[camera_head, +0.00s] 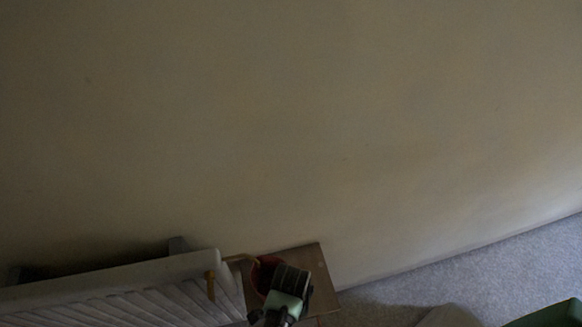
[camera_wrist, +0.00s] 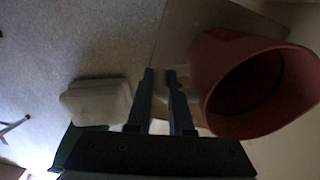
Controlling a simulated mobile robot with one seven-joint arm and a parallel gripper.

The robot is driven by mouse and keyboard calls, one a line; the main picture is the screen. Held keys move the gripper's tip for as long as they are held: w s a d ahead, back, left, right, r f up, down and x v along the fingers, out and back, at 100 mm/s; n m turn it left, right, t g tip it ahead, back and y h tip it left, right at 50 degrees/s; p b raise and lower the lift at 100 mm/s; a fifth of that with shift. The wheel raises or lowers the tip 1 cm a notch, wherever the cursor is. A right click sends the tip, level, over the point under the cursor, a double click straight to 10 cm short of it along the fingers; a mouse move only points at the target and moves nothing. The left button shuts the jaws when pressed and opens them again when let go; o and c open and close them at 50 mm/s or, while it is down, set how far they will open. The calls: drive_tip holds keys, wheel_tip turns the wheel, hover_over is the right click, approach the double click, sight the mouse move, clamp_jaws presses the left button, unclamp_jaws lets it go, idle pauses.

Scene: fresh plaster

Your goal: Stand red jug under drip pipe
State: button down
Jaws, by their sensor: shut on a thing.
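The red jug (camera_head: 259,275) is at the end of the radiator in the head view, partly hidden behind my gripper (camera_head: 290,283). In the wrist view the jug (camera_wrist: 212,62) is large at the right, its open mouth facing the camera. My gripper (camera_wrist: 160,74) is shut beside the jug's wall, on the jug, apparently at its handle; the grip itself is dark. A thin yellowish drip pipe (camera_head: 238,258) runs from the radiator end to the jug's rim in the head view. I cannot tell its height above the jug.
A ribbed white radiator (camera_head: 120,277) stands along the plaster wall (camera_head: 300,120), with a brass valve (camera_head: 210,286). A brown board or low table top (camera_head: 318,268) lies around the jug. A pale rounded block (camera_wrist: 97,101) and a green thing (camera_head: 550,315) are nearby.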

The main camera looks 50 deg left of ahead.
drive_tip(key=shift+f, duration=0.15)
drive_tip(key=c, duration=0.8)
unclamp_jaws()
wheel_tip(320, 180, up, 12)
drive_tip(key=shift+r+p, duration=0.15)
drive_tip(key=shift+p, duration=0.2)
